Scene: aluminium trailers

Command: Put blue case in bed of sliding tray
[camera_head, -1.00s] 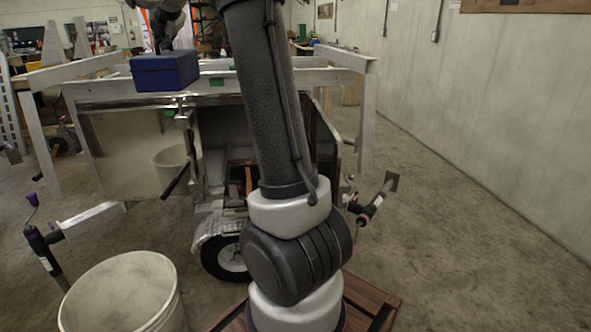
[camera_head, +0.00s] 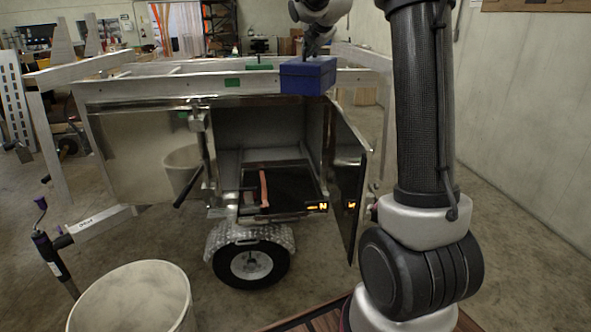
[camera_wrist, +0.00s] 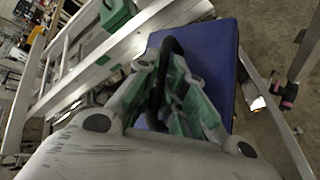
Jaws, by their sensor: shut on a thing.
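The blue case (camera_head: 308,76) hangs from my gripper (camera_head: 314,52) in the head view, in front of the trailer's upper right frame rail. In the wrist view my gripper (camera_wrist: 175,95) is shut on the case's black handle, and the blue case (camera_wrist: 205,60) lies just beyond the fingers. The trailer's box stands open below, and inside it the sliding tray (camera_head: 285,195) shows as a dark flat bed with a red strap or bar (camera_head: 264,186) at its left. The case is above the tray and apart from it.
The trailer's door (camera_head: 347,180) stands open to the right of the compartment. A metal frame rail (camera_head: 150,88) runs across above the box. A wheel (camera_head: 250,264) sits below the tray. A pale bucket (camera_head: 132,300) stands at the front left. Open floor lies at the right.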

